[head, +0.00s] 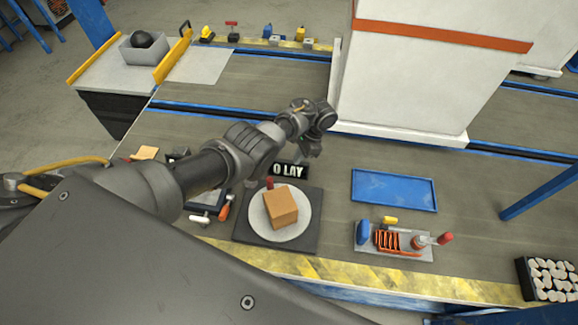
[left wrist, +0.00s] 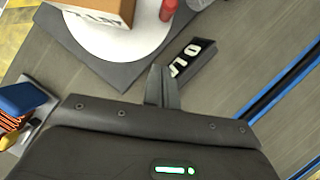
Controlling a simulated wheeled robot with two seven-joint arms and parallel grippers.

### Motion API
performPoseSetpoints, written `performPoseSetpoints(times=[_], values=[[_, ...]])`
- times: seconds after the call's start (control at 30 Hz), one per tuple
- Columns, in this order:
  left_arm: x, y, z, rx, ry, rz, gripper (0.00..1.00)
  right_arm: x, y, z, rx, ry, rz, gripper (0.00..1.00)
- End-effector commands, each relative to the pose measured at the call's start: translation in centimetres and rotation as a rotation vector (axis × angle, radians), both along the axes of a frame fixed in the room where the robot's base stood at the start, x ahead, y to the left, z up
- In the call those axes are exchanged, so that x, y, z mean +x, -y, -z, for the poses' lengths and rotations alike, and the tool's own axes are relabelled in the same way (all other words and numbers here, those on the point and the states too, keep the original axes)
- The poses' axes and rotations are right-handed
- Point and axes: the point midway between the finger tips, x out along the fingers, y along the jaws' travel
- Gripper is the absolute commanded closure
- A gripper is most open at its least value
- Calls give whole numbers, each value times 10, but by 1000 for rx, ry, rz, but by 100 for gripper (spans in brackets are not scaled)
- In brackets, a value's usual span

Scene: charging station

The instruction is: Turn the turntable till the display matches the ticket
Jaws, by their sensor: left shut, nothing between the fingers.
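The turntable is a pale round disc (head: 304,214) on a dark square base (head: 249,241). It also shows in the left wrist view (left wrist: 112,45). A brown box (head: 280,205) stands on it; in the left wrist view the box (left wrist: 95,8) has dark lettering on one side. A red peg (left wrist: 168,9) stands by the disc's edge. My left gripper (head: 313,152) is shut and empty, above and beside the sign (left wrist: 192,59); contact is unclear. I cannot identify a ticket.
A blue tray (head: 394,190) lies right of the turntable. A grey holder with tools and orange coils (head: 393,243) is in front of it. A large white column (head: 420,75) stands behind. A box of pale cylinders (head: 550,279) is at far right. My left arm hides items left of the turntable.

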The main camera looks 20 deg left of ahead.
Motion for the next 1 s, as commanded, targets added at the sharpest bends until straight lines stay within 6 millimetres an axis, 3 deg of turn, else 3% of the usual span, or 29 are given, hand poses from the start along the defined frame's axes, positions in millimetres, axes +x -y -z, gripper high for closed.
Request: performPoseSetpoints(times=[0.2,0.47,0.53,0.63,1.0], values=[[-12,-11,45,1,-3,-2,100,-2,0,29,1,-2,0,64],[-25,-24,89,0,-1,-1,100,-2,0,57,-2,-5,1,64],[-31,-30,79,1,-1,-2,100,0,3,39,-6,-4,0,64],[-40,-39,79,1,-2,-2,100,0,6,28,-8,-1,-2,64],[-54,-52,84,0,0,-1,100,-2,3,19,-3,-1,-1,64]])
